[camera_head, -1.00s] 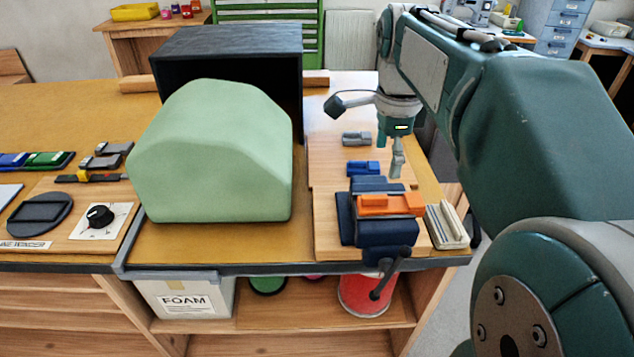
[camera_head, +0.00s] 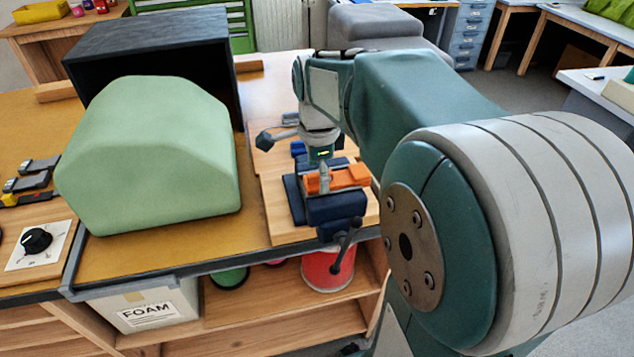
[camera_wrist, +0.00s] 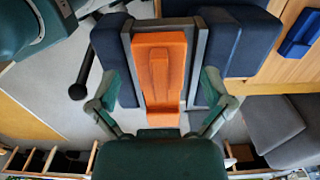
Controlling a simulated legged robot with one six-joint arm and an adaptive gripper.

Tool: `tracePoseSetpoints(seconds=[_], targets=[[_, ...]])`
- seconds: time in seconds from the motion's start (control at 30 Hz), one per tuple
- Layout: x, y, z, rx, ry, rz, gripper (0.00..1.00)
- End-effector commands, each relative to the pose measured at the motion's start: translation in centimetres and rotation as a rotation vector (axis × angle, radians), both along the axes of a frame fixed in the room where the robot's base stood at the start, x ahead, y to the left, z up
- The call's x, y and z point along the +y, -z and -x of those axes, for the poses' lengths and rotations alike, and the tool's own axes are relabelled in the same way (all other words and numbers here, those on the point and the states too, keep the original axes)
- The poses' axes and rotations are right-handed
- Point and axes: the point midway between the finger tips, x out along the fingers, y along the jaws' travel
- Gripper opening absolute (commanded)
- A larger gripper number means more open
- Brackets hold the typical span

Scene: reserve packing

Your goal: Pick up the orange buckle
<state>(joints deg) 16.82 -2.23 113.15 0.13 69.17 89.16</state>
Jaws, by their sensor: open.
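The orange buckle (camera_head: 350,177) rests in the jaws of a dark blue vise (camera_head: 335,207) at the front right of the bench. In the wrist view the buckle (camera_wrist: 160,68) lies lengthwise between the grey jaw faces of the vise (camera_wrist: 228,45). My gripper (camera_head: 325,183) is at the left end of the buckle in the head view. In the wrist view my gripper (camera_wrist: 160,112) is open, with one finger on each side of the buckle's near end. I cannot tell whether the fingers touch it.
A blue buckle (camera_head: 298,149) lies behind the vise on a wooden board (camera_head: 275,207). A large green foam block (camera_head: 150,160) stands left of it, before a black box (camera_head: 150,50). The vise handle (camera_head: 347,240) sticks out in front.

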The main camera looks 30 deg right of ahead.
Motion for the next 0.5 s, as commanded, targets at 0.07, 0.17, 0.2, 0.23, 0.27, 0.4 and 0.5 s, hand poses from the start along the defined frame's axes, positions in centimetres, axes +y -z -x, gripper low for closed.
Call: tracePoseSetpoints(seconds=[0.07,0.17,0.2,0.23,0.27,0.4,0.5], targets=[[-0.03,0.41,0.00,0.000,0.001,0.000,1.00],[0.14,0.43,-0.02,-0.002,0.000,0.002,1.00],[0.21,0.42,-0.02,-0.001,0.001,0.002,1.00],[0.23,0.42,-0.01,-0.001,0.000,0.002,1.00],[0.23,0.41,-0.01,-0.001,0.000,0.002,1.00],[0.33,0.38,0.00,-0.001,0.000,0.003,0.38],[0.25,0.41,0.00,0.000,0.000,0.002,0.15]])
